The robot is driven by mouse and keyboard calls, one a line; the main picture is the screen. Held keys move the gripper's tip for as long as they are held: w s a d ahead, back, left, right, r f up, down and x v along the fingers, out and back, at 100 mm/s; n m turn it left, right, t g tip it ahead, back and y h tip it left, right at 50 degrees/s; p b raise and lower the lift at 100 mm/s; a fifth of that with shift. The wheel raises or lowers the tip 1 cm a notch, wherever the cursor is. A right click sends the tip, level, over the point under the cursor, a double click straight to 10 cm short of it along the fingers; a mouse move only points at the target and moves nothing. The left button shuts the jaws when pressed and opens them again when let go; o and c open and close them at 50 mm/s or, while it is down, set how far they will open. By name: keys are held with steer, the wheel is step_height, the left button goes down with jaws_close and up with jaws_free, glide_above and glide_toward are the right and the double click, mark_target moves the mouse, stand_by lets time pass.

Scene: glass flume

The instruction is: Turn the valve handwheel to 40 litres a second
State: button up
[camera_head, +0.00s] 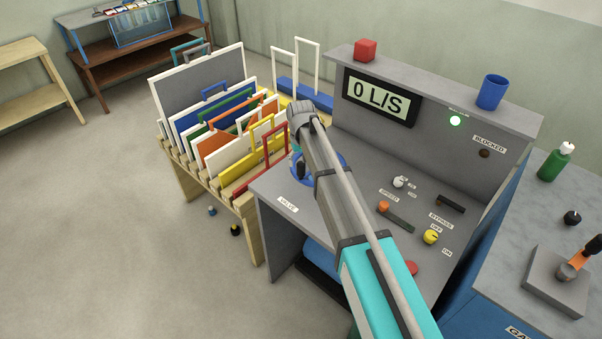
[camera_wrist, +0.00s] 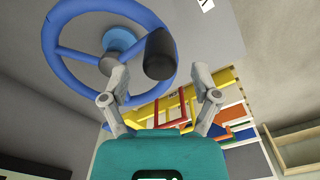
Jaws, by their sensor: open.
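The valve handwheel (camera_wrist: 120,38) is a blue spoked ring with a black knob (camera_wrist: 159,54) on its rim, seen in the wrist view. In the head view my arm covers most of the wheel, and a blue bit of its rim (camera_head: 341,157) shows beside the VALVE label (camera_head: 288,205). The flow display (camera_head: 379,97) reads 0 L/S. My gripper (camera_wrist: 161,78) is open and empty, its two fingers apart with the knob showing between and beyond them. I see no clear contact with the knob. The head view hides the fingers behind my arm.
The grey console (camera_head: 350,225) also carries small switches, a yellow bypass knob (camera_head: 431,237) and a red button (camera_head: 411,268). A red cube (camera_head: 365,50) and a blue cup (camera_head: 492,92) stand on its top ledge. A wooden rack (camera_head: 172,152) of coloured panels stands close on the left.

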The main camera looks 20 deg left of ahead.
steer(key=shift+f+b, duration=1.4)
steer(key=shift+f, duration=0.3)
steer(key=shift+d, duration=0.1)
jaws_close()
